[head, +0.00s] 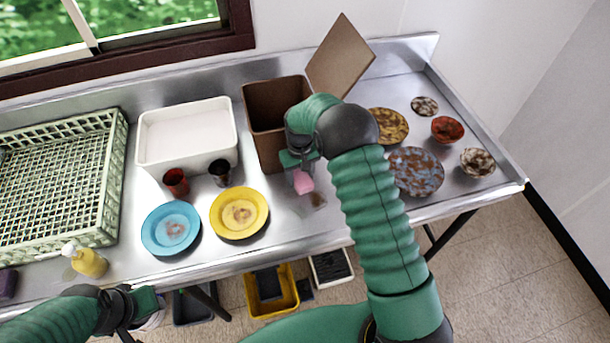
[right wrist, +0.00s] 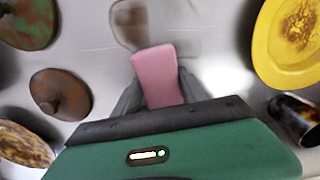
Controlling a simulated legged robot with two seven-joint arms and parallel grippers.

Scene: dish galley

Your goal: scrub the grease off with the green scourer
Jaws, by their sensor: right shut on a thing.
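My right gripper (head: 302,172) is shut on a pink block (head: 303,183), which looks like a sponge or scourer. The right wrist view shows the pink block (right wrist: 158,75) between the two grey fingers of the right gripper (right wrist: 160,90). A brown, see-through grease stain (head: 317,200) lies on the steel counter just beyond the block's end; the stain also shows in the right wrist view (right wrist: 130,22). I cannot tell whether the block touches the counter. No green scourer is visible. My left gripper (head: 150,300) is low at the counter's front edge, its jaws unclear.
Left of the stain are a yellow plate (head: 239,213), a blue plate (head: 171,228), two cups and a white basin (head: 187,135). A brown bin (head: 275,112) stands behind. Dirty dishes (head: 415,171) lie right. A green rack (head: 60,180), yellow bottle (head: 88,262) and purple block (head: 7,283) are far left.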

